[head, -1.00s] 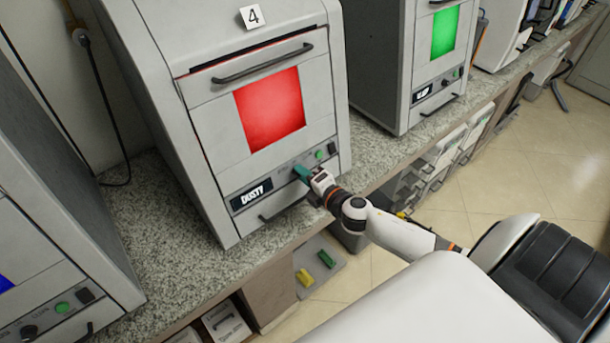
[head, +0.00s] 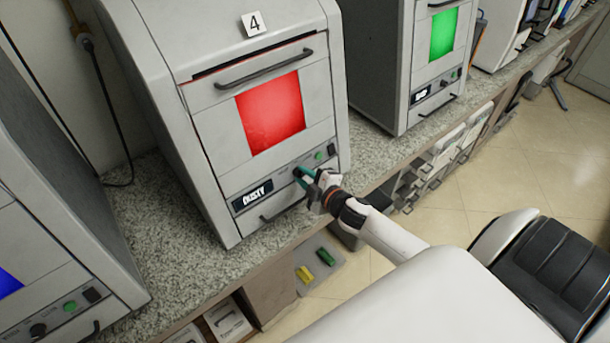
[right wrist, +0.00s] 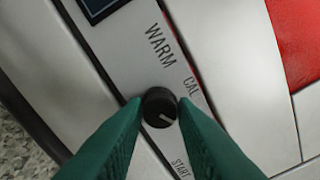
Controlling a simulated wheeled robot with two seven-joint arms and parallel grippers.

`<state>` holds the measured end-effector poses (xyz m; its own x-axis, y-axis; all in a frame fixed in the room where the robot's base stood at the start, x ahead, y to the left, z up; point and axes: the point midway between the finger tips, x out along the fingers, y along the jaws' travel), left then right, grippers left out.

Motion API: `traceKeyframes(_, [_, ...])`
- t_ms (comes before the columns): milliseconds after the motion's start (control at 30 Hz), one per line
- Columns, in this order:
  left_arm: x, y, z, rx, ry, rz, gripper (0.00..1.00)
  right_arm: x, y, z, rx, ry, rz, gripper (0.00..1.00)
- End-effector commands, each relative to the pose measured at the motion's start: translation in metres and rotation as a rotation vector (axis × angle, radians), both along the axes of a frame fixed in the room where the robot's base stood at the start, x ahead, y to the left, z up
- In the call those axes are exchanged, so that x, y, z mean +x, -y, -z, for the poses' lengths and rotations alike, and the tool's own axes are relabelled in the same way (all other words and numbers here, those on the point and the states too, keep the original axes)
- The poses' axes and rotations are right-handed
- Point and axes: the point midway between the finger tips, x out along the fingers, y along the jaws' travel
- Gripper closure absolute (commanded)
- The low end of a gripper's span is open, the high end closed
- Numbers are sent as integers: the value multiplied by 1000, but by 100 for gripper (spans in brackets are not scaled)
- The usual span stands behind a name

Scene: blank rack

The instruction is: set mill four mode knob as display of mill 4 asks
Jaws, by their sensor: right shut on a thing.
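Mill 4 (head: 262,50) is a grey cabinet with a "4" tag and a lit red window (head: 270,112). Its small dark display (head: 252,196) shows white letters that look like "DUSTY". The mode knob (right wrist: 160,106) is black and round, with a white pointer line toward the lower right in the right wrist view. Around it I read WARM above, CAL to the right and START at lower right. My right gripper (head: 302,174) has green fingers, one on each side of the knob and shut on it; they also show in the right wrist view (right wrist: 160,112). My left gripper is not in view.
A green button (head: 318,155) and a dark switch sit right of the knob. A handle (head: 283,206) is below the panel. Similar mills stand at the left and right on the speckled counter (head: 165,235). A grey tray (head: 325,278) with yellow and green pieces is below.

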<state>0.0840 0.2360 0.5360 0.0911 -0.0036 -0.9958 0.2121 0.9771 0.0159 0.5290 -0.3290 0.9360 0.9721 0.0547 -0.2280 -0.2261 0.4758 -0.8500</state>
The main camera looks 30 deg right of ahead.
Motion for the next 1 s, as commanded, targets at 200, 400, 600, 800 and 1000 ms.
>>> traceKeyframes(200, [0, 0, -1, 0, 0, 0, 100, 0, 0, 0, 24, -3, 6, 98])
traceKeyframes(400, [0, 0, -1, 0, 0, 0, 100, 0, 0, 1, 26, -3, 7, 98])
traceKeyframes(600, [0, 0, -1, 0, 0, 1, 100, 0, 0, 1, 25, -3, 6, 65])
traceKeyframes(800, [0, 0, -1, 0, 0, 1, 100, 0, 0, 0, 24, -3, 6, 53])
traceKeyframes(1000, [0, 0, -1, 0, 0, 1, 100, -2, 0, 0, 23, -2, 5, 53])
